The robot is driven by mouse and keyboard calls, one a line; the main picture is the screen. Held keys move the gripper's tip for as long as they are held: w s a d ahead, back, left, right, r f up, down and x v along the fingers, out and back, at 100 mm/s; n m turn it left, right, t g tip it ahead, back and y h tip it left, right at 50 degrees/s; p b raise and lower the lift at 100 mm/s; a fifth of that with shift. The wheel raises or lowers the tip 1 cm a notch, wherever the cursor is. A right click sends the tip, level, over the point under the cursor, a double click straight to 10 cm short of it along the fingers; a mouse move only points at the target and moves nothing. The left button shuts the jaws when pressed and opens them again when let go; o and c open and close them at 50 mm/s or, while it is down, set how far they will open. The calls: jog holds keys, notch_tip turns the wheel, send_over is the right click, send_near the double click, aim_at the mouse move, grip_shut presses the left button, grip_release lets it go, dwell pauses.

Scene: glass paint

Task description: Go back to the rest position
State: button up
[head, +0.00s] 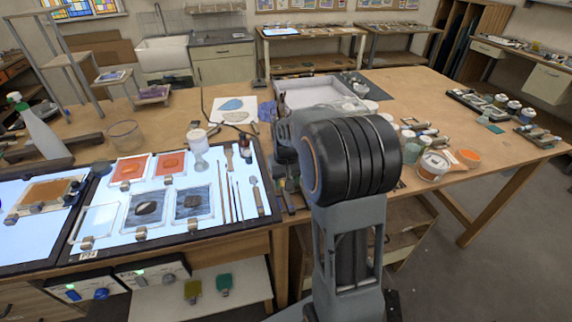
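My arm stands upright right of the middle in the head view, with a large black joint at its top and a grey link below. Further grey arm parts show just left of and behind the black joint. My gripper is not clearly made out there; its fingers are mostly hidden, and I cannot tell whether it is open or shut or holds anything. The arm is beside the right edge of a lit light table (172,239), which carries small glass panes, two orange-red and two dark blue-grey, each with a clip.
A wooden table (430,95) extends behind and right, with a white tray (305,91), paint jars and an orange-rimmed pot (433,165). A spray bottle (38,130) and glass jar (125,136) stand at left. Brushes (232,200) lie near my arm. Floor at lower right is clear.

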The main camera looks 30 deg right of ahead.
notch_tip(320, 180, up, 9)
jog(key=shift+b, duration=0.3)
jog(key=s+a+n+t, duration=0.1)
jog(key=s+a, duration=0.3)
jog(key=s, duration=0.4)
jog(key=s+a+n+t, duration=0.1)
jog(key=s+a+t, duration=0.2)
jog(key=s+a, duration=0.2)
jog(key=shift+s+a+f, duration=0.15)
jog(key=shift+s+f, duration=0.3)
jog(key=shift+s, duration=1.05)
